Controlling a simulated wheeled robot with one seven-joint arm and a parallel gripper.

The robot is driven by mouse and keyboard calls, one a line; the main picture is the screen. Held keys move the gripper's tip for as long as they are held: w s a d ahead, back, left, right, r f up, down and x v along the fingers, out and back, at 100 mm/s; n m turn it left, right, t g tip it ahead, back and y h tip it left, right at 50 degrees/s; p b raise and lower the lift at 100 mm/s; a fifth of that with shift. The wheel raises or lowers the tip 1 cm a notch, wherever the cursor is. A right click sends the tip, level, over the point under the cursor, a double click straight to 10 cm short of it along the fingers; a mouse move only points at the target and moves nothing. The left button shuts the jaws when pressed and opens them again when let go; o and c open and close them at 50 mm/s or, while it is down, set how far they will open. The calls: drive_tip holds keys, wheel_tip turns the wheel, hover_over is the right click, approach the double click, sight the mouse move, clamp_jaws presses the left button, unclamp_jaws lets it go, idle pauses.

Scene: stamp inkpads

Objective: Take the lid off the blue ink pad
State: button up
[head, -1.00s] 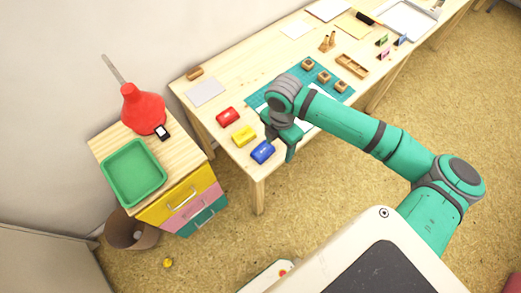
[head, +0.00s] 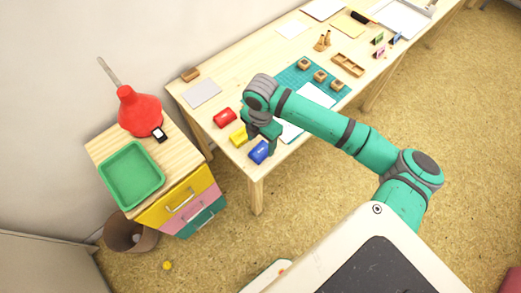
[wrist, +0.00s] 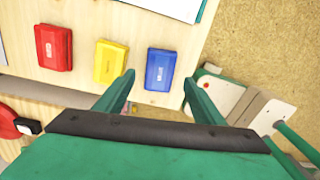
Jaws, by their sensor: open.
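The blue ink pad (head: 260,152) sits near the front corner of the wooden table, with its lid on. In the wrist view the blue ink pad (wrist: 160,69) lies just beyond my gripper (wrist: 158,90), between the lines of its two fingers. My gripper (head: 262,143) is open and empty, above and close to the blue pad. In the head view it partly covers the yellow ink pad (head: 239,137). The yellow pad (wrist: 111,61) is to the left of the blue one in the wrist view.
A red ink pad (head: 225,118) stands beyond the yellow one. A green cutting mat (head: 297,74) with wooden stamps and a white sheet (head: 316,96) lie farther right.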

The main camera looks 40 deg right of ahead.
sight(260, 150)
wheel_tip(260, 150, down, 4)
drive_tip(key=shift+a+r, duration=0.1)
drive_tip(key=shift+r, duration=0.05)
drive_tip(key=shift+c, duration=0.5)
drive_tip(key=c, duration=1)
drive_tip(key=shift+r, duration=0.1)
